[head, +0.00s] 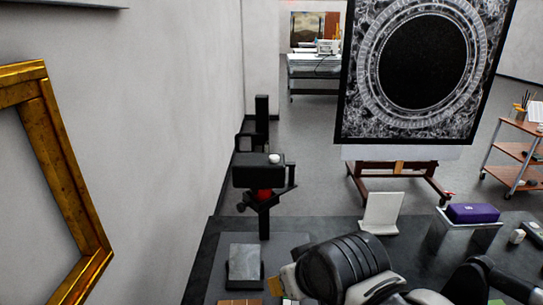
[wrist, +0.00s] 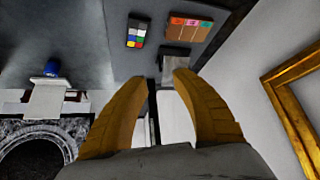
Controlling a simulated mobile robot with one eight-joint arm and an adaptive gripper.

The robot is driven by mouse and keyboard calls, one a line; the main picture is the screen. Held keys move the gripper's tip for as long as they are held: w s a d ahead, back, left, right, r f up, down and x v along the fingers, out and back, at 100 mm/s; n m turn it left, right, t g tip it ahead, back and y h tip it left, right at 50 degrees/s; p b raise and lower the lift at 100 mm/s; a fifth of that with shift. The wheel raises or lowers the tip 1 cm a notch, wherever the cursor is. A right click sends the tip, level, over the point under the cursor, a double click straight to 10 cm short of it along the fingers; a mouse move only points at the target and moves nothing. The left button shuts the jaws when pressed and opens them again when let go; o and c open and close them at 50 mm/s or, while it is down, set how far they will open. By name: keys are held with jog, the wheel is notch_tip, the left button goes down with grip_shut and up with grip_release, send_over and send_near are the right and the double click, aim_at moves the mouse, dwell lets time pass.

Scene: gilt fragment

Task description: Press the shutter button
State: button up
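A black box-shaped camera (head: 258,176) stands on a dark upright post left of centre in the head view. A small white round button (head: 274,159) sits on its top face, and a red part shows just below the body. I cannot make out the camera or its button for certain in the wrist view. My gripper (wrist: 160,78) shows two curved yellow-brown fingers with their tips apart and nothing held between them. In the head view my arm is low at the bottom centre, nearer than the camera and to its right; the fingertips are not clear there.
A grey card on a block (head: 245,264) stands on the dark table below the camera. A white panel (head: 381,212) and purple box (head: 472,213) are to the right. A gilt frame (head: 49,150) hangs on the left wall. A colour chart (wrist: 137,30) lies on the table.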

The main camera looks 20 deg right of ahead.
dwell(0.3)
grip_shut()
dwell(1.1)
